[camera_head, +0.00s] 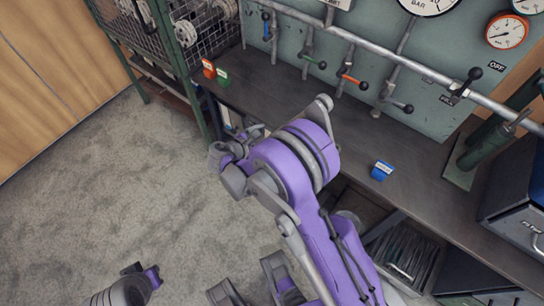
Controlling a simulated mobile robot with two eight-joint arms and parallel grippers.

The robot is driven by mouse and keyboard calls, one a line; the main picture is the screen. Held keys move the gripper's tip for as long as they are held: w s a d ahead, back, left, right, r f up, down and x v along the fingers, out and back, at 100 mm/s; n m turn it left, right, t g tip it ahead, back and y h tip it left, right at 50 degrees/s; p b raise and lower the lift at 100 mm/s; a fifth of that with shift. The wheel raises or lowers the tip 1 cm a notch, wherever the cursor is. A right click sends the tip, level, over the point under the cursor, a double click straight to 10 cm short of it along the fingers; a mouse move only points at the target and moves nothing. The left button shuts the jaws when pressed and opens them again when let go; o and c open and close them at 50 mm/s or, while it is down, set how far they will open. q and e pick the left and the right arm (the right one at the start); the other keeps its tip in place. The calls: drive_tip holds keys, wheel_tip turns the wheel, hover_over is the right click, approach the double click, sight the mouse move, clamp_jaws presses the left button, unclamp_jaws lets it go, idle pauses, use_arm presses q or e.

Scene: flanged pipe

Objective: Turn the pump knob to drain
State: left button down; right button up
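A black ball-ended lever knob (475,73) sits on the grey pipe at the right of the wall panel. It points up and to the right, roughly towards an OFF label (497,66). A FILL label (447,99) is at its lower left. I cannot read a drain label anywhere. My purple arm fills the middle, well left of and below the knob, not touching it. Grey and purple parts of mine show at the lower left and bottom edge. I cannot tell clearly which parts are gripper fingers, or whether either gripper is open or shut.
A dark bench (420,180) runs under the panel (375,65), which has several levers and gauges. Blue (382,171), red (209,68) and green (222,77) small items sit on it. Carpet (110,190) is clear.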

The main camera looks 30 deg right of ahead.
drive_tip(key=w+a+f+n+t+h+b, duration=0.2)
drive_tip(key=f+n+h+b, duration=0.5)
drive_tip(key=f, duration=1.6)
use_arm(q)
wheel_tip(320, 180, down, 11)
drive_tip(key=w+b, duration=0.1)
drive_tip(key=b, duration=0.1)
drive_tip(key=shift+w+b, duration=0.25)
drive_tip(key=shift+b, duration=0.05)
use_arm(e)
drive_tip(key=w+d+y, duration=0.1)
drive_tip(key=w+d, duration=0.2)
drive_tip(key=d, duration=0.6)
drive_tip(key=shift+r+n, duration=0.15)
drive_tip(key=shift+n, duration=0.15)
use_arm(q)
drive_tip(key=shift+f, duration=0.1)
use_arm(e)
drive_tip(key=shift+w, duration=0.1)
drive_tip(key=shift+a+t, duration=0.1)
drive_tip(key=shift+t, duration=0.2)
clamp_jaws()
